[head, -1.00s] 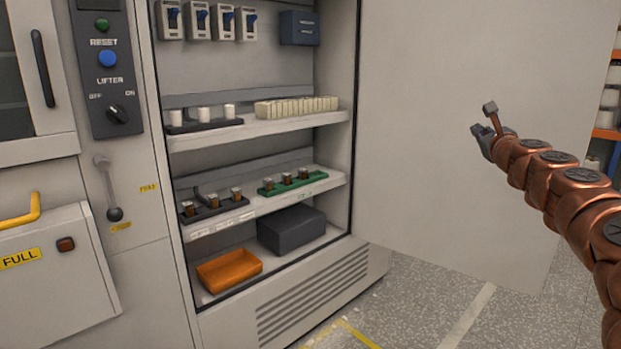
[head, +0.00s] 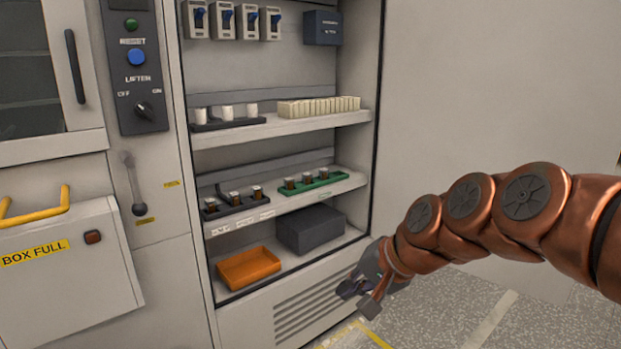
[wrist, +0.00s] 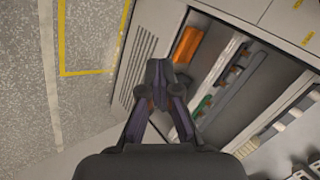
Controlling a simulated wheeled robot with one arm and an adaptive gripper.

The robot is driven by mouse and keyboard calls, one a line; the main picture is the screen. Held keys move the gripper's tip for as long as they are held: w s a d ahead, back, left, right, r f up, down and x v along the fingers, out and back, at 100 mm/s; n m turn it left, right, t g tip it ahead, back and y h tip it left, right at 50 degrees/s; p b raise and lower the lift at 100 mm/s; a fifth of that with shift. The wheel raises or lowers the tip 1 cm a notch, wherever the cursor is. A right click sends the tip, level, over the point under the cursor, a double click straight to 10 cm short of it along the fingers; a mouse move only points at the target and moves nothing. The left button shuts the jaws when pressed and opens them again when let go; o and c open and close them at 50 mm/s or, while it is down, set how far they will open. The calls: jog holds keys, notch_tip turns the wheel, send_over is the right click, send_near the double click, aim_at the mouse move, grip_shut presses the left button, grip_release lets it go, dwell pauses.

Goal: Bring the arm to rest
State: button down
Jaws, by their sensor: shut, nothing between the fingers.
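My gripper (head: 359,293) hangs in front of the lower right part of the open cabinet, near its vented base, at the end of my copper-coloured arm. It is empty. In the wrist view my gripper (wrist: 157,68) has its fingertips together. A green tray (head: 314,182) with several brown-and-white bobbins and a dark tray (head: 238,208) with similar bobbins stand on the middle shelf, apart from my gripper.
An orange bin (head: 249,268) and a dark grey box (head: 311,229) sit on the cabinet floor. The upper shelf (head: 285,128) holds white spools and a row of cream blocks. A box-full unit (head: 65,275) is at left. Speckled floor (head: 455,310) is free at lower right.

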jog(key=s+d+f+n+g+h, duration=0.25)
jog(key=s+d+f, duration=0.2)
jog(key=s, duration=0.45)
jog(key=s+d+f+n+g+h, duration=0.1)
jog(key=s+d+f+g+h, duration=0.15)
jog(key=s+f, duration=0.4)
jog(key=s+d+f+n+g+h, duration=0.1)
jog(key=s+d+f+n+g, duration=0.2)
jog(key=s, duration=0.8)
notch_tip(320, 180, up, 25)
jog(key=s+d+m+t+p, duration=0.1)
jog(key=p, duration=2.3)
jog(key=shift+d+p, duration=0.2)
jog(key=shift+p, duration=0.15)
